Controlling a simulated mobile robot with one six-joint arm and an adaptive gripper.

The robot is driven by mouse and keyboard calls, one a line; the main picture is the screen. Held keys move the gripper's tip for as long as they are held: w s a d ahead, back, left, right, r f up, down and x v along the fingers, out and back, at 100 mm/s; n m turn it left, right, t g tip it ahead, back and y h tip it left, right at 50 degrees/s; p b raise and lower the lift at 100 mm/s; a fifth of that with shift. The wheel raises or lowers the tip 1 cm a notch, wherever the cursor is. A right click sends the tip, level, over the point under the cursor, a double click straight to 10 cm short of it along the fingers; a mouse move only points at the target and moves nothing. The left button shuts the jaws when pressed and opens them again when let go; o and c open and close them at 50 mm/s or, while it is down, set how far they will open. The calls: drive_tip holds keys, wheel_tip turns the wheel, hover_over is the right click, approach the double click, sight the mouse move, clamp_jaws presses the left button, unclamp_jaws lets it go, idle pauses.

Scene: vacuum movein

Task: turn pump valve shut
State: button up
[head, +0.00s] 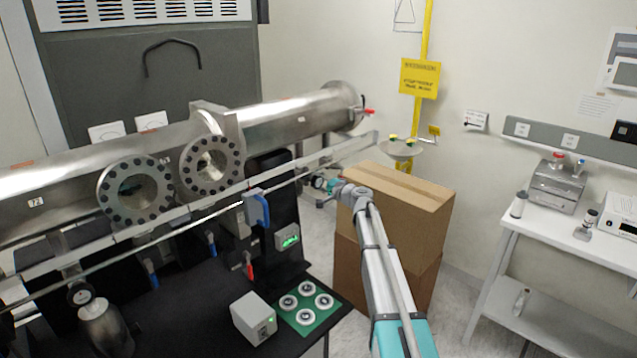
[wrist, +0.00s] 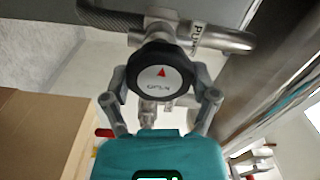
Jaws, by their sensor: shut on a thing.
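The pump valve is a round black knob (wrist: 160,82) with a white face, a red arrow and small lettering that I cannot read surely. In the wrist view the arrow points up. The knob sits on a metal pipe (wrist: 222,40) with a partly visible label that seems to begin "PU". My gripper (wrist: 162,97) is shut on the knob, with one finger on each side of it.
Two stacked cardboard boxes (head: 405,200) stand close to the right of my arm. A long steel tube (head: 285,122) and a rail run above the black bench on the left. A white side table (head: 560,240) with instruments stands at the right. Some floor shows between boxes and table.

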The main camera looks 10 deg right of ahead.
drive_tip(key=m, duration=0.4)
drive_tip(key=shift+f+m, duration=0.1)
drive_tip(key=shift+m, duration=0.2)
drive_tip(key=m, duration=0.4)
drive_tip(key=shift+m, duration=0.3)
drive_tip(key=m, duration=0.4)
drive_tip(key=shift+f+m, duration=0.15)
drive_tip(key=shift+m, duration=0.15)
drive_tip(key=shift+a+m, duration=0.1)
drive_tip(key=shift+m, duration=2.1)
drive_tip(key=shift+s, duration=0.1)
drive_tip(key=o, duration=1)
drive_tip(key=shift+s, duration=0.1)
drive_tip(key=v, duration=1.1)
drive_tip(key=shift+s+d, duration=0.25)
drive_tip(key=shift+s, duration=0.05)
